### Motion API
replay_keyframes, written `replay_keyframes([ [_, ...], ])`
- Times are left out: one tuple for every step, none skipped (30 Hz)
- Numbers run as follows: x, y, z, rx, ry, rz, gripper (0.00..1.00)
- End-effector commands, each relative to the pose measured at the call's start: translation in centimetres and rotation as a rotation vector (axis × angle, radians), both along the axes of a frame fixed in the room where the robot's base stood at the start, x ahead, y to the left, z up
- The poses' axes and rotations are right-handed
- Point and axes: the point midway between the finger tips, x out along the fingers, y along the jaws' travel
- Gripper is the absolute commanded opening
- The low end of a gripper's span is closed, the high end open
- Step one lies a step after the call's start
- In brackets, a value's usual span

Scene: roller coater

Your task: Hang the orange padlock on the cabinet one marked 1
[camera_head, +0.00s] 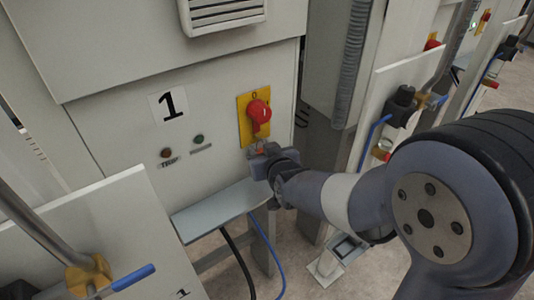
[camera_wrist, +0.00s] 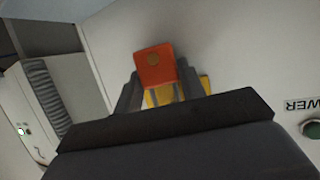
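The cabinet marked 1 (camera_head: 100,130) is pale grey, with a black 1 label (camera_head: 171,104). A red rotary switch (camera_head: 259,113) sits on its yellow plate (camera_head: 245,128); part of the plate shows in the wrist view (camera_wrist: 163,95). My gripper (camera_head: 262,152) is just below the switch, close to the panel. In the wrist view, its fingers (camera_wrist: 158,90) stand on both sides of the orange padlock body (camera_wrist: 154,66) and hold it. A little orange shows at the gripper in the head view. The padlock's shackle and any contact with the switch are hidden.
Two small indicator lights (camera_head: 198,138) are left of the switch. A grey ledge (camera_head: 215,208) juts out below, with black and blue cables hanging.

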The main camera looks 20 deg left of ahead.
Motion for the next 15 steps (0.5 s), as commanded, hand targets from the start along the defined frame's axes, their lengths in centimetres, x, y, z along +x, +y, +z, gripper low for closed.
replay_keyframes([
  [-0.1, 0.3, -0.6, -0.01, 0.008, 0.009, 0.56],
  [-0.2, 0.3, -0.6, -0.01, 0.008, 0.009, 0.59],
  [-0.4, 0.2, -0.5, -0.01, 0.008, 0.009, 0.61],
  [-0.5, 0.1, -0.5, -0.01, 0.007, 0.01, 0.61],
  [-0.7, 0.0, -0.4, -0.01, 0.007, 0.01, 0.61],
  [-1.0, -0.2, -0.2, -0.009, 0.005, 0.01, 0.61],
  [-1.3, -0.4, -0.1, -0.008, 0.005, 0.011, 0.61],
  [-1.6, -0.6, 0.0, -0.008, 0.005, 0.011, 0.61],
  [-2.0, -1.0, 0.3, -0.007, 0.004, 0.011, 0.61],
  [-2.3, -1.2, 0.5, -0.006, 0.003, 0.01, 0.61],
  [-2.6, -1.5, 0.7, -0.004, 0.002, 0.008, 0.61],
  [-3.0, -1.8, 1.0, -0.002, 0.001, 0.007, 0.61],
  [-3.3, -2.1, 1.2, -0.001, -0.001, 0.007, 0.61],
  [-3.7, -2.3, 1.3, -0.001, -0.001, 0.006, 0.61],
  [-4.1, -2.7, 1.6, 0.0, -0.002, 0.006, 0.61],
])
